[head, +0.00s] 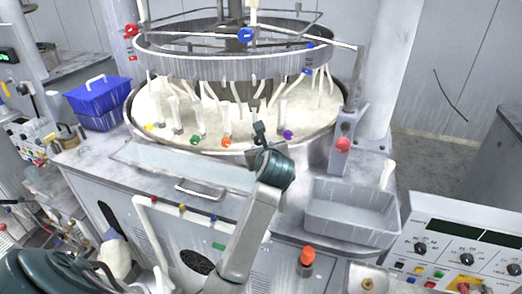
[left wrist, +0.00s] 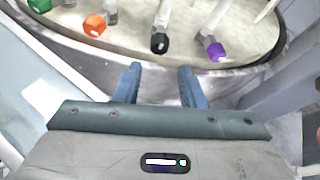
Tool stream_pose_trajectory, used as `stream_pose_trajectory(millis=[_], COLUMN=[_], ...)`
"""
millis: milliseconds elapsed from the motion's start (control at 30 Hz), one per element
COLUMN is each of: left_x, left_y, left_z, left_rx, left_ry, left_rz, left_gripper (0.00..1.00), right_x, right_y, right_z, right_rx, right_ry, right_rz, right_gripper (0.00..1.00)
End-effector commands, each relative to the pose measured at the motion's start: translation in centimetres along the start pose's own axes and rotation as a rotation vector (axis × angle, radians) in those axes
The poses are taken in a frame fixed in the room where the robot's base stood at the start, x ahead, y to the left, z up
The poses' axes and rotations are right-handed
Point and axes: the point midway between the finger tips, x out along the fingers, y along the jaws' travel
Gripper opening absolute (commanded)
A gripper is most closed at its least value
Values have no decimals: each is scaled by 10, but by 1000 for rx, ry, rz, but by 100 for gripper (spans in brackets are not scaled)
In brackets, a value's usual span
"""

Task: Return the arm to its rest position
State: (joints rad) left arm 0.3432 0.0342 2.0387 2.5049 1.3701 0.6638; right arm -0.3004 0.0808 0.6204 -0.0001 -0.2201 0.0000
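My left gripper (head: 258,130) is at the front rim of the round polishing platen (head: 150,106). In the left wrist view its two blue fingers (left wrist: 160,78) are apart with nothing between them. A black-ended white tool (left wrist: 160,43) stands on the platen just beyond the fingertips, not touched as far as I can see. An orange end (left wrist: 95,25) is to its left and a purple end (left wrist: 214,51) to its right. My right gripper is not in view.
A grey open bin (head: 352,232) stands right of the arm. A blue box (head: 98,103) is at the left. A ring frame (head: 225,67) hangs over the platen. A control panel (head: 465,240) is at lower right. A metal handle (head: 198,190) is on the front counter.

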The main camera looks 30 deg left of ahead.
Motion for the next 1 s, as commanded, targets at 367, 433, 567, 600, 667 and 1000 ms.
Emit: stream_pose_trajectory(millis=[367,433,567,600,667,1000], left_x=[-15,-15,-15,-15,-15,-34], left_y=[0,0,0,0,0,28], left_z=[1,1,1,1,1,41], left_rx=[1,1,1,1,1,221], left_ry=[0,0,-1,-1,-1,-394], left_rz=[1,1,1,1,1,52], left_gripper=[36,36,36,36,36,36], right_x=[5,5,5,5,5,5], right_y=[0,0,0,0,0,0], right_z=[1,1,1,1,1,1], right_rx=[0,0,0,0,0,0], right_ry=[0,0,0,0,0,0], right_rz=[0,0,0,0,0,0], right_gripper=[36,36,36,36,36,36])
